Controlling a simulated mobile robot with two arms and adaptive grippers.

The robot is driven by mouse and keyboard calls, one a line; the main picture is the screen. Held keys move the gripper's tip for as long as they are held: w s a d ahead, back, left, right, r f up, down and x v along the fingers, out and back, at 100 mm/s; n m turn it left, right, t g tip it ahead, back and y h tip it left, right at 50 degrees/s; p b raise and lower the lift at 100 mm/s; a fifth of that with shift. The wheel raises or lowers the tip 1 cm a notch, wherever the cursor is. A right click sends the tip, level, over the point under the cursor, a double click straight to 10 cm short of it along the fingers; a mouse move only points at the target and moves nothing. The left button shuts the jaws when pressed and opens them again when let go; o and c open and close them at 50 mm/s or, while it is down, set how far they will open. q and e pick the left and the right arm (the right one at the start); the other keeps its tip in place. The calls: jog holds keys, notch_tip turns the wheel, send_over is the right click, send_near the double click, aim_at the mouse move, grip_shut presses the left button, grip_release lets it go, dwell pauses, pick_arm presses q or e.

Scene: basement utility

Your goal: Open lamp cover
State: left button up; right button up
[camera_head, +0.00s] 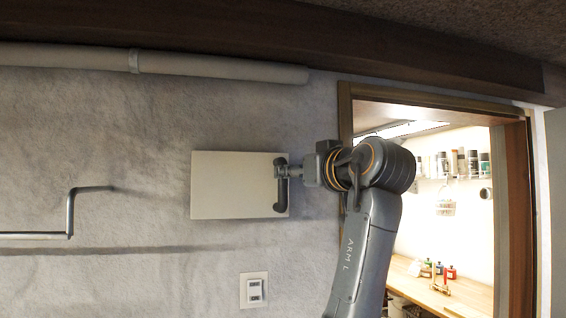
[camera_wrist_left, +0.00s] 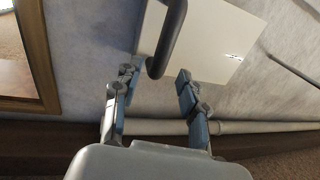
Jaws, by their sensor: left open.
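The lamp cover (camera_head: 232,186) is a flat, cream, nearly square panel on the grey wall, and it looks closed. Its dark bar handle (camera_head: 282,194) runs upright along the right edge. My left gripper (camera_head: 281,172) is at the upper part of this handle, coming in from the right. In the left wrist view the open fingers (camera_wrist_left: 158,86) stand on either side of the handle's end (camera_wrist_left: 166,42), with visible gaps. The cover (camera_wrist_left: 218,36) lies behind it there. My right gripper is not in view.
A pale pipe (camera_head: 180,64) runs along the wall above the cover. A metal rail (camera_head: 71,212) is to the left. A switch plate (camera_head: 254,290) is below. A wooden door frame (camera_head: 345,118) stands to the right, opening onto a lit room with shelves.

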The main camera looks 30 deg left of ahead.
pick_arm(q)
jog(key=p+x, duration=0.2)
jog(key=x, duration=0.2)
jog(key=shift+w+a+r, duration=0.1)
jog(key=shift+a+r, duration=0.05)
jog(key=shift+a, duration=0.1)
jog(key=shift+w+a, duration=0.35)
jog(key=shift+a, duration=0.1)
jog(key=c, duration=0.9)
jog(key=shift+s+a, duration=0.1)
